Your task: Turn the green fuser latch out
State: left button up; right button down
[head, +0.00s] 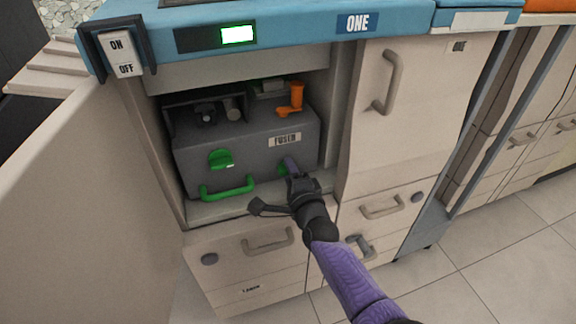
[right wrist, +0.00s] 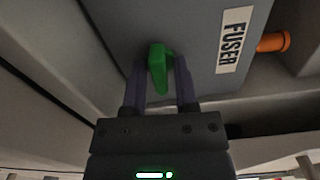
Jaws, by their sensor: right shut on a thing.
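The grey fuser unit (head: 247,150) with its FUSER label sits in the open bay of copier ONE. The green fuser latch (right wrist: 157,62) is on the unit's front face, near the label. In the head view only a sliver of the latch (head: 282,170) shows beside my gripper. My right gripper (head: 290,165) reaches in from the lower right and is shut on the latch. In the right wrist view its two fingers (right wrist: 158,82) stand on either side of the latch. My left gripper is not in view.
A green knob (head: 221,158) and a green handle (head: 228,189) are on the fuser front, left of my gripper. An orange lever (head: 292,100) stands behind on top. The open cover door (head: 95,190) stands at left; closed drawers (head: 262,285) lie below.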

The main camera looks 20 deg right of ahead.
jog(key=c, duration=0.7)
grip_release()
jog(key=shift+s+r+p, duration=0.1)
jog(key=shift+s+p, duration=0.25)
jog(key=s+p, duration=0.2)
jog(key=s, duration=0.1)
jog(key=shift+s+r, duration=0.15)
jog(key=shift+s, duration=0.05)
jog(key=shift+s+d, duration=0.1)
jog(key=shift+s, duration=0.25)
jog(key=shift+s+f, duration=0.1)
jog(key=shift+f, duration=0.15)
